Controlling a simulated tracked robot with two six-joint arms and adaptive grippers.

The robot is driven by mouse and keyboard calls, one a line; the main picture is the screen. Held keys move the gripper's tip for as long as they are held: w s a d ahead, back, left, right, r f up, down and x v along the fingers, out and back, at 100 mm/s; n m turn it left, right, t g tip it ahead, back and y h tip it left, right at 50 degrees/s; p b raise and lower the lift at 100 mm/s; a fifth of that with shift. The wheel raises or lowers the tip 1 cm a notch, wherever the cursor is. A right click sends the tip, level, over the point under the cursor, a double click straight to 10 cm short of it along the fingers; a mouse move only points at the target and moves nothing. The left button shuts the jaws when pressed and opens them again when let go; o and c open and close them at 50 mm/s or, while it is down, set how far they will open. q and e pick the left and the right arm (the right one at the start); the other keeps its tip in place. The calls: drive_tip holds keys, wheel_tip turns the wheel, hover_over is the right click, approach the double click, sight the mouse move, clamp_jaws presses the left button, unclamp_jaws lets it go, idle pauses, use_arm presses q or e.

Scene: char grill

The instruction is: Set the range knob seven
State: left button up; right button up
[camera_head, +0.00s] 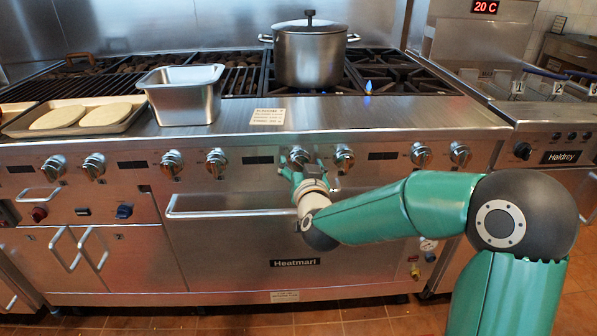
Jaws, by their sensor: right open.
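The range's front panel (120,190) carries a row of silver knobs. Knobs at the left (54,167), middle left (172,163), centre (298,157), centre right (343,158) and right (420,154) show, with one more near the right end (460,153). No knob numbers can be read, so I cannot tell which is seven. My right gripper (300,172) is open, at the panel just below the centre knob; whether it touches that knob I cannot tell. My left gripper is not in view.
A lidded steel pot (310,55) stands on the burners, with a blue flame (368,87) beside it. A steel pan (184,95) and a tray (20,130) with two pale flat pieces stand at left. The oven handle (230,213) juts out below the knobs. A fryer (560,110) stands at right.

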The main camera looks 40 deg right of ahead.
drive_tip(key=v, duration=1.2)
drive_tip(key=a+f+n+g+y, duration=0.2)
drive_tip(key=a+f+g, duration=0.1)
drive_tip(key=f, duration=1.1)
drive_tip(key=a+f+n+g+y, duration=0.2)
drive_tip(key=a+f+g+y, duration=0.1)
drive_tip(key=f, duration=1.1)
drive_tip(key=s+a+f+n+g+y, duration=0.2)
drive_tip(key=s+a+f+g+y, duration=0.55)
drive_tip(key=s+a+f, duration=0.8)
wheel_tip(320, 180, up, 24)
drive_tip(key=s+d+g+h+p, duration=0.1)
drive_tip(key=p, duration=2.3)
drive_tip(key=shift+s, duration=0.3)
